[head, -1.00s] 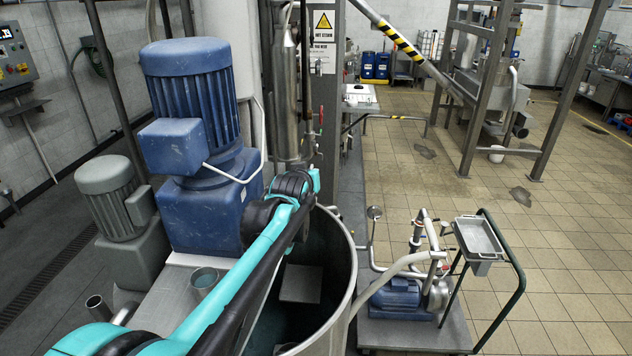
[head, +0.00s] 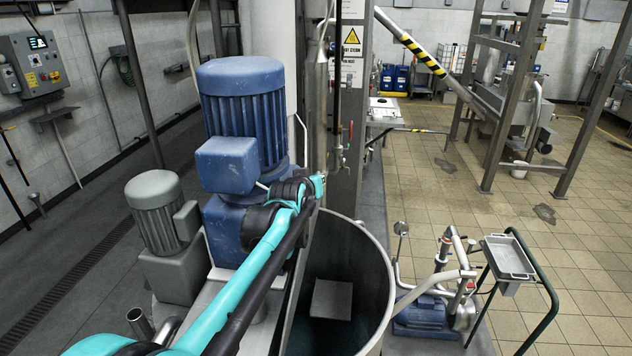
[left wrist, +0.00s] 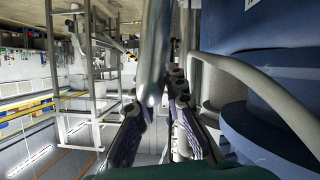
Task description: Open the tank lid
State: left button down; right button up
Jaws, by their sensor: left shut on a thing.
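The steel tank (head: 385,262) stands open at the lower middle of the head view. Its dark interior shows to the right of my left arm, with a pale square patch inside. A thin grey edge runs beside the arm over the tank; I cannot tell for sure whether it is the raised lid. My left gripper (left wrist: 162,98) shows in the left wrist view, its two dark fingers closed around a shiny metal bar (left wrist: 155,50). What the bar belongs to is unclear. In the head view my wrist hides the fingers. My right gripper is not in view.
A large blue motor (head: 243,115) stands close to the left of my arm. A grey motor (head: 158,205) is further left. A vertical steel column (head: 352,110) rises behind the tank. A pump cart (head: 425,315) stands to the right, with open tiled floor beyond.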

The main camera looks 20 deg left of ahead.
pick_arm(q)
jog(key=shift+s+f, duration=0.1)
jog(key=shift+f, duration=0.1)
jog(key=c, duration=1.8)
grip_release()
jog(key=shift+o, duration=1.2)
jog(key=shift+a, duration=0.15)
jog(key=shift+r, duration=0.1)
jog(key=shift+s, duration=0.15)
jog(key=v, duration=1.1)
jog(key=shift+s+r, duration=0.15)
jog(key=shift+s, duration=0.15)
